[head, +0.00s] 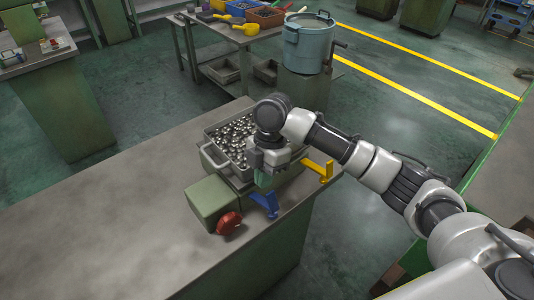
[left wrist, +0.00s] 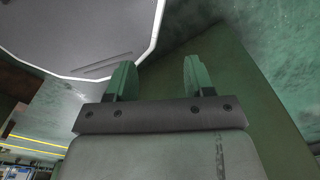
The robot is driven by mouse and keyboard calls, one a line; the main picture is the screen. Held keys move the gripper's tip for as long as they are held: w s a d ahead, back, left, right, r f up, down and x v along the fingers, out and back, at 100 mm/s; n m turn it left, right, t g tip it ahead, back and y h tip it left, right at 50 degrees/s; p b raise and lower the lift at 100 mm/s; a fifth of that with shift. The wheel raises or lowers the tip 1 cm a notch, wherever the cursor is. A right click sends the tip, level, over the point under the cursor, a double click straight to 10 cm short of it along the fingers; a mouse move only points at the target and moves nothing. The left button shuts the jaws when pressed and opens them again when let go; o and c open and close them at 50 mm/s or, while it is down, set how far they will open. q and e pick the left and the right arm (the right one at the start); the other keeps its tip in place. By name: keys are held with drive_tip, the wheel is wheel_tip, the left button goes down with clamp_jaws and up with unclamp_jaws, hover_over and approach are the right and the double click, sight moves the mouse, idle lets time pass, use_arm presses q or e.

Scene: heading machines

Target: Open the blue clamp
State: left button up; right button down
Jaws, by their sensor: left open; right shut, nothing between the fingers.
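I cannot tell whether the fingertips touch the clamp. The gripper and wrist hide part of the machine behind the clamp. My left gripper (left wrist: 157,80) shows only in the left wrist view, with its two green fingers apart and nothing between them. The blue clamp is not in that view.
A metal tray (head: 207,160) full of small metal parts sits behind my right gripper. A yellow clamp (head: 321,172) is to the right. The grey bench top (head: 100,230) is clear at the left.

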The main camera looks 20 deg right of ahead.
sight(271, 199)
drive_tip(key=shift+s+d+f+p, duration=0.1)
drive_tip(key=shift+s+f+p, duration=0.1)
drive_tip(key=shift+s+f, duration=0.3)
drive_tip(key=shift+s+d+f+p, duration=0.1)
drive_tip(key=shift+s+f+p, duration=0.05)
drive_tip(key=shift+f, duration=0.5)
drive_tip(key=shift+s+f, duration=0.2)
drive_tip(key=shift+f, duration=0.15)
drive_tip(key=shift+d+f, duration=0.1)
drive_tip(key=shift+f, duration=0.25)
drive_tip(key=shift+s+f+t, duration=0.2)
drive_tip(key=shift+s+t, duration=0.05)
drive_tip(key=shift+t, duration=0.15)
drive_tip(key=shift+s+d+f+p, duration=0.25)
drive_tip(key=shift+s+p, duration=0.1)
drive_tip(key=shift+p, duration=0.5)
drive_tip(key=shift+s+f+t, duration=0.1)
drive_tip(key=shift+f+t, duration=0.05)
drive_tip(key=shift+t, duration=0.15)
use_arm(q)
drive_tip(key=r, duration=0.1)
drive_tip(key=w+r, duration=0.1)
drive_tip(key=shift+w+d+r, duration=0.1)
drive_tip(key=shift+w+r, duration=0.1)
drive_tip(key=shift+r, duration=0.1)
use_arm(e)
drive_tip(key=shift+a, duration=0.1)
